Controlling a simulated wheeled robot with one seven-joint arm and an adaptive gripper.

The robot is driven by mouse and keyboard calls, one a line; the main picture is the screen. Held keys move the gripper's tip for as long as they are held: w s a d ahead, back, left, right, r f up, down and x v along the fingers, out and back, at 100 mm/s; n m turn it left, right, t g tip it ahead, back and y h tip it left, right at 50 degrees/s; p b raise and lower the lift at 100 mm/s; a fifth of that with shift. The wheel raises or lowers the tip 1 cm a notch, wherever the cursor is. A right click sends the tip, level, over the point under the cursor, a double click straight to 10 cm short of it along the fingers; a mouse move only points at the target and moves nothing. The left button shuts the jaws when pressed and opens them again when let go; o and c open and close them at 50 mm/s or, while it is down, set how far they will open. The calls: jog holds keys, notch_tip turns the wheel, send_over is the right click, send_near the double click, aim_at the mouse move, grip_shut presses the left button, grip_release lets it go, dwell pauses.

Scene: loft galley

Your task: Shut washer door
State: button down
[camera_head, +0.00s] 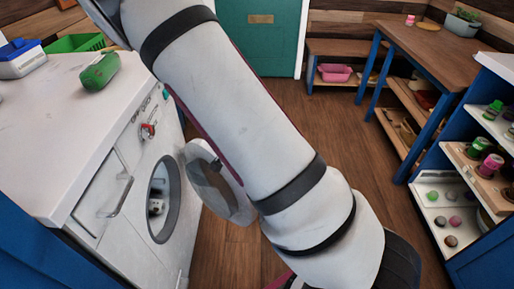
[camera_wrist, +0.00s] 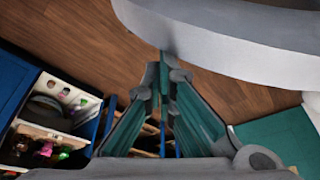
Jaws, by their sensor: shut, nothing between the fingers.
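The white washer (camera_head: 150,180) stands at the left in the head view, with a dark round opening (camera_head: 163,198) in its front. Its round washer door (camera_head: 204,158) stands swung open, out from the front. My arm passes in front of the door and hides its right part. In the wrist view, my gripper (camera_wrist: 167,75) is shut and empty. Its tips are close to a large white curved piece (camera_wrist: 230,45), which looks like the door's rim. I cannot tell whether they touch. The gripper is not visible in the head view.
A green bottle (camera_head: 99,71) and a green basket (camera_head: 75,43) are on the white countertop (camera_head: 60,120). A blue shelf unit (camera_head: 440,230) with jars and pots stands at the right, near a wooden table (camera_head: 430,45). Wooden floor (camera_head: 300,110) lies open between them, before a teal door (camera_head: 258,38).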

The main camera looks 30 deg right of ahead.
jog(key=s+a+m+g+p, duration=0.1)
jog(key=a+m+p, duration=0.2)
jog(key=a, duration=1.2)
jog(key=shift+s+a+m+p, duration=0.35)
jog(key=shift+a+m+p, duration=0.05)
jog(key=shift+p, duration=1.1)
